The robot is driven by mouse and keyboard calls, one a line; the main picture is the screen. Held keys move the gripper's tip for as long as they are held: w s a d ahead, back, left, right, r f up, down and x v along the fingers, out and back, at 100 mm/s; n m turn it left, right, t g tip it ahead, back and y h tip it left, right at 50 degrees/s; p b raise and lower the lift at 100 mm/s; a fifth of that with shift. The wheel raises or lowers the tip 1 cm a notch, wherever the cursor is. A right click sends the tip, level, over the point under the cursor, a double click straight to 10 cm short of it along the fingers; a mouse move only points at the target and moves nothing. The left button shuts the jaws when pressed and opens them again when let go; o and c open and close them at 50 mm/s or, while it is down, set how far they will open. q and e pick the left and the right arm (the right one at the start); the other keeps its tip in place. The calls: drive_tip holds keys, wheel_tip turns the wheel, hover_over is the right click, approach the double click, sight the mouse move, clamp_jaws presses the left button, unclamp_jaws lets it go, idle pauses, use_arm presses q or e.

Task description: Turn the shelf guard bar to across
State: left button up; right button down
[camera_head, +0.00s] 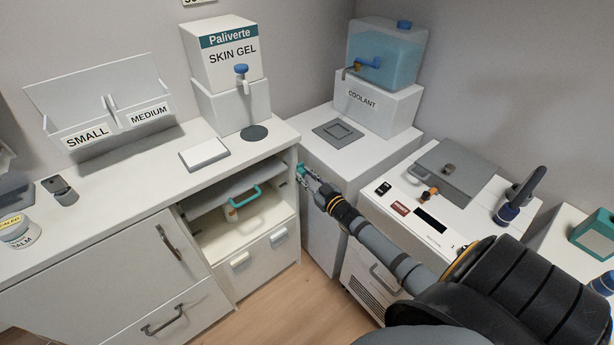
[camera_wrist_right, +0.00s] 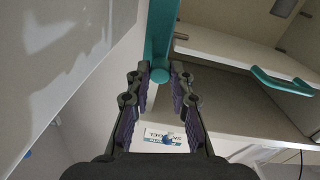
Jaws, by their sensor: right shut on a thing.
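The teal shelf guard bar (camera_wrist_right: 161,32) runs from the top of the right wrist view down to a round end between my right fingertips. In the head view only a small teal bit of it shows at the right post of the open shelf, and it does not lie across the opening there. My right gripper (camera_head: 308,178) is shut on the bar near that post. In the right wrist view its two dark fingers (camera_wrist_right: 160,84) stand on either side of the bar's end. My left gripper is not in view.
The open shelf bay (camera_head: 235,240) holds a tilted grey panel with a teal handle (camera_head: 246,197) and a small bottle (camera_head: 231,213). Drawers sit below. To the right stand a coolant tank (camera_head: 385,55) and a white appliance with a grey lid (camera_head: 452,172). Wooden floor (camera_head: 290,305) lies clear in front.

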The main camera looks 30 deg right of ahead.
drive_tip(key=shift+s+a+f+n+p, duration=0.1)
drive_tip(key=shift+a+f+n+p, duration=0.15)
drive_tip(key=shift+a+n, duration=0.75)
drive_tip(key=shift+a+f+n+p, duration=0.15)
drive_tip(key=shift+a+f+n, duration=0.15)
drive_tip(key=shift+n, duration=1.3)
drive_tip(key=shift+s+a+f+n+p, duration=0.1)
drive_tip(key=shift+a+f+n+p, duration=0.15)
drive_tip(key=shift+a+n, duration=0.7)
drive_tip(key=shift+d+n, duration=0.35)
drive_tip(key=shift+n, duration=0.1)
drive_tip(key=c, duration=1.2)
unclamp_jaws()
drive_tip(key=shift+o, duration=0.2)
drive_tip(key=s, duration=1.2)
drive_tip(key=shift+d+f, duration=0.15)
drive_tip(key=shift+d, duration=0.1)
drive_tip(key=shift+f, duration=0.1)
